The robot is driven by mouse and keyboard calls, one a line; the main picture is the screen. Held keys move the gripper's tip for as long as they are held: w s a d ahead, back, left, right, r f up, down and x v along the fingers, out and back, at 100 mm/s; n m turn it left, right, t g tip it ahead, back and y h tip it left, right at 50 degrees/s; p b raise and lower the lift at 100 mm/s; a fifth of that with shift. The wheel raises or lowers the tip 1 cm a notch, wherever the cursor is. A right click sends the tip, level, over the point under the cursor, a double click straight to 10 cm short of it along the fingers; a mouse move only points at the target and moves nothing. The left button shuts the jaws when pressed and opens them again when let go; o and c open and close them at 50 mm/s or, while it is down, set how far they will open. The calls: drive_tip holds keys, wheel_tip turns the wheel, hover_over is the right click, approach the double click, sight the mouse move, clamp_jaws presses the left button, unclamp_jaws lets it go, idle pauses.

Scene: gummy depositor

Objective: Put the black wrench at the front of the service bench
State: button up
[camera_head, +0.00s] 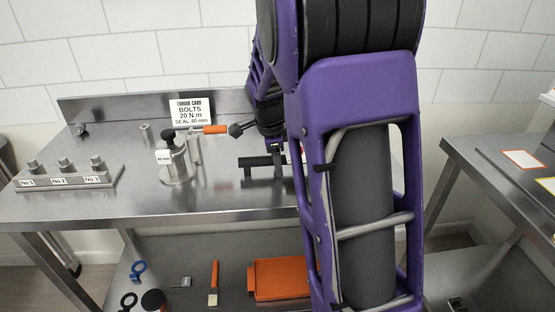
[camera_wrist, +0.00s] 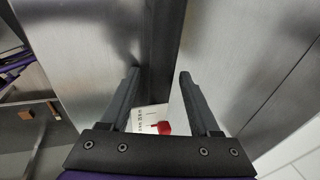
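A black ring-ended tool (camera_head: 128,300), which looks like the black wrench, lies on the lower shelf at the bottom left of the head view, partly cut off by the frame. The service bench (camera_head: 110,206) is a steel table above that shelf. My gripper (camera_head: 276,148) is over the right part of the bench top, well above and right of the tool, and partly hidden by my arm. In the wrist view my gripper (camera_wrist: 157,88) is open, its two dark fingers apart with nothing gripped. A white printed card (camera_wrist: 148,117) and a small red part (camera_wrist: 164,128) show beyond the fingers.
The bench top holds a block with knobs (camera_head: 65,175), a steel pot (camera_head: 177,160), an orange-handled tool (camera_head: 215,129) and a black bar (camera_head: 258,160). Its front edge is clear. The shelf also holds a blue ring tool (camera_head: 138,270), an orange-handled scraper (camera_head: 213,280) and an orange tray (camera_head: 280,296).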

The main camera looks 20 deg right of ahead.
drive_tip(key=p+v, duration=0.2)
drive_tip(key=v, duration=1)
idle(0.4)
